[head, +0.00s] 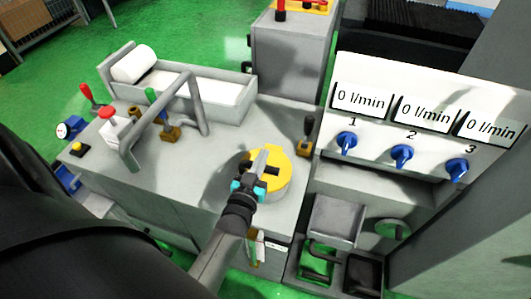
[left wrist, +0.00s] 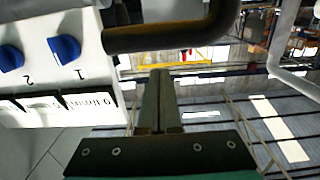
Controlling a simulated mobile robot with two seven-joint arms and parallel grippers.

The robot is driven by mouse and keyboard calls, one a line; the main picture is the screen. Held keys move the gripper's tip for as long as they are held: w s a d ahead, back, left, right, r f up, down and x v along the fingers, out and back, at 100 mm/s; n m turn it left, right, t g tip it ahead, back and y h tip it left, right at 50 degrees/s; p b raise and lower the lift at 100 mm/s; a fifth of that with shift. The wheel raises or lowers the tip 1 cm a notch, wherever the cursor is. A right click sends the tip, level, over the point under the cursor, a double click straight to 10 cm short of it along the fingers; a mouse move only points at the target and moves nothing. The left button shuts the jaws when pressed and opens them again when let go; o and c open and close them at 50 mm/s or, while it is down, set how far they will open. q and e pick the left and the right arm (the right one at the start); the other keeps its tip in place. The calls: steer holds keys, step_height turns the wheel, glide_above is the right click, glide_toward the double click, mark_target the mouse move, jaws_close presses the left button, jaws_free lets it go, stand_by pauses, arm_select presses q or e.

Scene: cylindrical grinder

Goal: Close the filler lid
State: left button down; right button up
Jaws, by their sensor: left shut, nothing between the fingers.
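The yellow round filler lid (head: 283,182) sits over a pale round neck on the grey machine top, near its front right corner in the head view. My left gripper (head: 261,158) is in front of the lid in that view and covers its middle. Its fingers are shut with nothing between them. I cannot tell whether they touch the lid or whether the lid is fully down. In the left wrist view the shut fingers (left wrist: 158,75) point up the picture, and the lid does not show there. My right gripper is in neither view.
A bent grey pipe (head: 190,85) stands left of the lid. A black-knobbed lever (head: 307,125) stands behind it. The panel with blue knobs (head: 402,155) and "0 l/min" displays is to the right. A dark curved bar (left wrist: 170,36) crosses beyond my fingers in the left wrist view.

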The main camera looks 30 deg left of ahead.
arm_select(q)
steer(key=shift+s+d+f+t+y+b, duration=0.1)
steer(key=shift+s+f+t+y+b, duration=0.1)
steer(key=shift+s+f+b, duration=0.2)
steer(key=shift+s+d+f+t+y+b, duration=0.1)
steer(key=shift+s+f+t+b, duration=0.15)
steer(key=shift+f, duration=0.25)
steer(key=shift+s+d+f+b, duration=0.1)
steer(key=shift+s+f+b, duration=0.25)
steer(key=shift+f+b, duration=0.35)
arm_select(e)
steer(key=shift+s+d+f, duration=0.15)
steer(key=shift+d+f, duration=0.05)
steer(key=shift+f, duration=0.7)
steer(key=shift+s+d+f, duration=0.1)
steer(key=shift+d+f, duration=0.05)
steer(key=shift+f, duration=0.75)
arm_select(q)
steer(key=shift+r, duration=0.1)
steer(key=shift+w+r+p, duration=0.1)
steer(key=shift+r+p, duration=0.35)
steer(key=shift+r, duration=0.05)
steer(key=r+p+v, duration=0.2)
steer(key=v, duration=0.7)
steer(key=shift+p, duration=0.3)
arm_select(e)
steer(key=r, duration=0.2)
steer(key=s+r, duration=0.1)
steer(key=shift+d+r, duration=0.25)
